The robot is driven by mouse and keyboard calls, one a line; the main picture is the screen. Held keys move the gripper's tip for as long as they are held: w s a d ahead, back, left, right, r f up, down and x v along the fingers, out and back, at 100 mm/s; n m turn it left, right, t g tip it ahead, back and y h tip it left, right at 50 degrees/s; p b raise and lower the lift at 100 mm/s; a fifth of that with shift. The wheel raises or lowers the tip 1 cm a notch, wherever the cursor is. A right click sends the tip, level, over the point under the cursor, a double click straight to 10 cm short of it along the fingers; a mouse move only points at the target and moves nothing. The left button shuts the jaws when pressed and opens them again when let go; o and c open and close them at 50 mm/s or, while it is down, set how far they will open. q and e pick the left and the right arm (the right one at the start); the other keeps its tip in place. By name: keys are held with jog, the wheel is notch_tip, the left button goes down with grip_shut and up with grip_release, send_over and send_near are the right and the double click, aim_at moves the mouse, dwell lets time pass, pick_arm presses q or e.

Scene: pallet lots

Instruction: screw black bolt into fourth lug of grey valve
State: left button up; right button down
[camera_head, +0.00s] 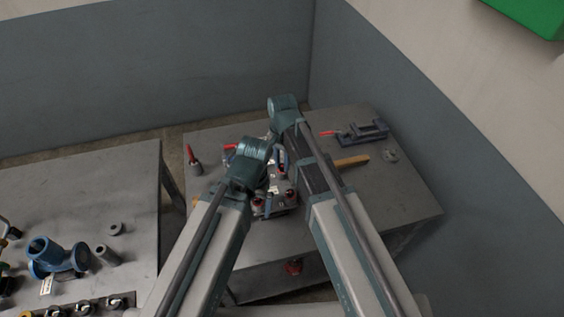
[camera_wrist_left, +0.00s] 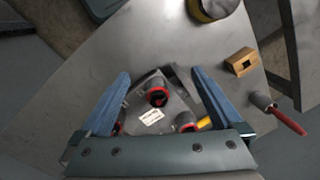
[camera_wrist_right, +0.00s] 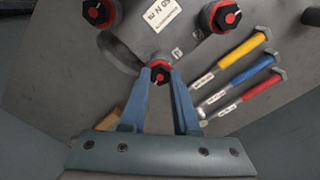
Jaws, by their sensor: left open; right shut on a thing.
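The grey valve (camera_wrist_left: 140,103) lies on the far table below both grippers, with a white label on top. In the left wrist view, black bolt heads with red collars show on it, such as one near the middle (camera_wrist_left: 157,95). In the right wrist view, two more upright black-headed bolts (camera_wrist_right: 98,12) (camera_wrist_right: 225,15) show at the valve's lugs. My right gripper (camera_wrist_right: 161,74) is shut on a black bolt (camera_wrist_right: 159,70) with a red collar at the valve's near edge. How deep it sits is hidden. My left gripper (camera_wrist_left: 160,73) is open and empty above the valve.
A clamp-like vise (camera_head: 362,133) stands at the back right. The left table holds a blue valve (camera_head: 55,257).

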jog(key=m, duration=1.8)
jog(key=shift+m, duration=0.3)
jog(key=m, duration=0.5)
jog(key=shift+m, duration=0.3)
jog(key=c, duration=0.8)
grip_release()
